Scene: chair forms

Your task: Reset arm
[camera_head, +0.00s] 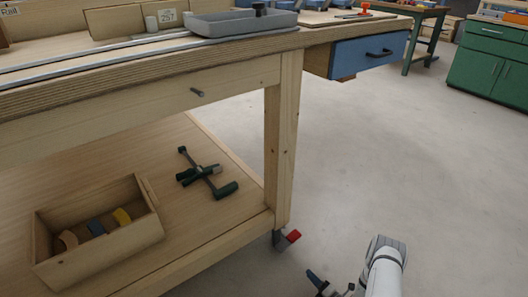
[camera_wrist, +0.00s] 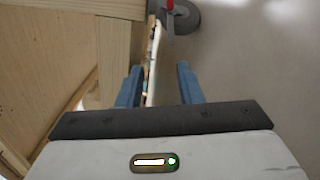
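My arm (camera_head: 384,268) reaches in at the bottom of the head view, to the right of the bench leg. My gripper (camera_head: 333,287) is low over the floor there, partly cut off by the frame edge. In the wrist view my gripper (camera_wrist: 158,76) shows two blue fingers spread apart. A thin pale strip with a wooden face shows between them, closer to the left finger. I cannot tell what it is or whether it touches the finger.
The wooden workbench leg (camera_head: 283,140) stands left of my arm, above a caster with a red lever (camera_head: 293,236). The lower shelf holds a wooden box (camera_head: 140,236) and a green-handled clamp (camera_head: 208,177). A blue drawer (camera_head: 366,55) juts out. The floor (camera_head: 440,180) to the right is clear.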

